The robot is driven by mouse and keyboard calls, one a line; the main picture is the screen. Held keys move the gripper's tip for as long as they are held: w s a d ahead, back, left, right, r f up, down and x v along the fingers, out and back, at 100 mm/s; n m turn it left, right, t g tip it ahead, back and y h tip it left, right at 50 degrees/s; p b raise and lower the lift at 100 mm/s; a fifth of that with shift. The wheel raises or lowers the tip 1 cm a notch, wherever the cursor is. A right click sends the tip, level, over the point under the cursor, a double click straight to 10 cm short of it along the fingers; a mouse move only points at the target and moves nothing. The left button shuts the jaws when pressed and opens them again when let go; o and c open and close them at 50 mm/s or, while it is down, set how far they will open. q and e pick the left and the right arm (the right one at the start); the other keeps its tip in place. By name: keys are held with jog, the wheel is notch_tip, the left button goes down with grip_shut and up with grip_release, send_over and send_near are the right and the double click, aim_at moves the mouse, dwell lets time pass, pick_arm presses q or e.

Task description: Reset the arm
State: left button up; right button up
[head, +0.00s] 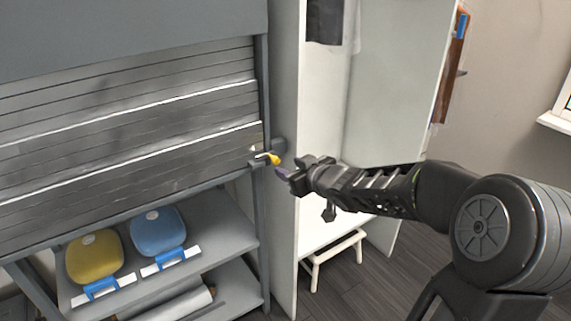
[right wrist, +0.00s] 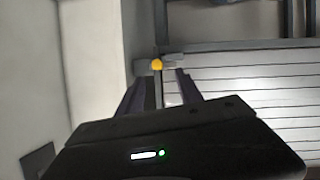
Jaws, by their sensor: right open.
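My right arm reaches in from the right in the head view. Its gripper (head: 281,174) is open and empty, just right of a small yellow knob (head: 273,158) at the right edge of a grey slatted shutter (head: 130,120). The right wrist view shows the two dark fingers (right wrist: 160,88) spread apart, with the yellow knob (right wrist: 157,64) beyond their tips and a gap between. My left gripper is in neither view.
Below the shutter, a grey shelf (head: 205,215) holds a yellow container (head: 94,258) and a blue container (head: 158,231). A tall white cabinet (head: 312,110) stands open behind my right arm. Dark floor shows at lower middle.

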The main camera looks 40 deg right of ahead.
jog(key=shift+s, duration=0.1)
dwell(0.6)
jog(key=s+a+f+m+g+y, duration=0.1)
jog(key=s+a+f+g, duration=0.1)
jog(key=a+f, duration=0.55)
jog(key=s+a+f+m+g+y, duration=0.15)
jog(key=a+f, duration=0.35)
jog(key=f, duration=0.6)
jog(key=s+a+f+m+g+y, duration=0.1)
jog(key=s+a+f+g, duration=0.1)
jog(key=a+f, duration=0.55)
jog(key=s+a+f+g+y, duration=0.1)
jog(key=s+a+f+g, duration=0.2)
jog(key=s+a+f, duration=0.5)
jog(key=s+a+f+n+g+y, duration=0.1)
jog(key=s+a+f+g, duration=0.3)
jog(key=s, duration=1)
jog(key=a+f, duration=0.3)
jog(key=f, duration=0.1)
jog(key=shift+s+a+f, duration=0.15)
jog(key=shift+a, duration=0.25)
jog(key=shift+g, duration=0.25)
